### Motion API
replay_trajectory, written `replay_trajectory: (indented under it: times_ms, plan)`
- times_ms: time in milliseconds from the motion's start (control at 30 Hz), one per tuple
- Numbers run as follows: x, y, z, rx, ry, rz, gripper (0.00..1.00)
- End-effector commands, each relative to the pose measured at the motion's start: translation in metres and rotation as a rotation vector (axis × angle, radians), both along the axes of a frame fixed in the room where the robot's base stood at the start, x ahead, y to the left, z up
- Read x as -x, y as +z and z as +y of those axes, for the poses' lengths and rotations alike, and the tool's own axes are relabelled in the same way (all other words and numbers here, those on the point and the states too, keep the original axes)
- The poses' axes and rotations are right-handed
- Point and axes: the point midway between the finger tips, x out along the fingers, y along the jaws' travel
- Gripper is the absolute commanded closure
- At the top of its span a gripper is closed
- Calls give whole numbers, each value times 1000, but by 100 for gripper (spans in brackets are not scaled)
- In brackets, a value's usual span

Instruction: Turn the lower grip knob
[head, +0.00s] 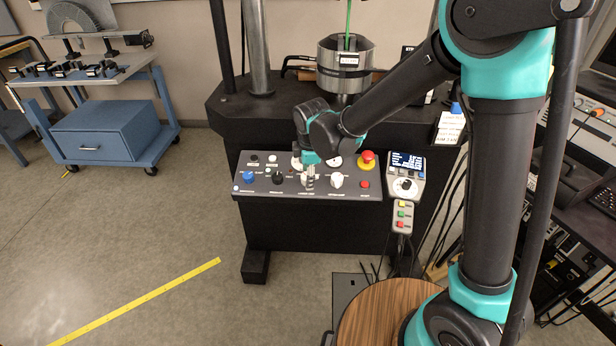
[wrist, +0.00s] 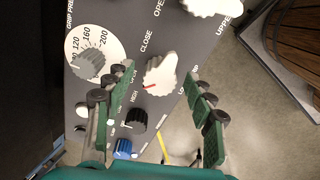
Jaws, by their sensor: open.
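The lower grip knob (wrist: 160,75) is a white knob with a red pointer mark, between the CLOSE and OPEN labels in the wrist view. In the head view my gripper mostly covers it on the sloped panel. My gripper (head: 310,180) is open over the front of the panel and points down at it. In the wrist view the two green-padded fingers of my gripper (wrist: 158,84) stand on either side of the knob, with gaps to both sides. I cannot tell how deep the fingertips reach around it.
The upper grip knob (head: 337,180) is close on the right. A red emergency button (head: 367,159) and a display box (head: 405,187) stand at the right.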

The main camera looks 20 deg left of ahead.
Motion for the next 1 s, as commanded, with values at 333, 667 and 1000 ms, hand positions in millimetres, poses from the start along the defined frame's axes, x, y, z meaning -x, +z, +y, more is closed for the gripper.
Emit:
replay_trajectory:
  times_ms: [333, 667, 1000]
  plan:
    - [-2, -12, 1, 0, 0, 0, 45]
    - [-2, -11, 1, 0, 0, 0, 70]
    - [-2, -11, 1, -1, -4, 0, 95]
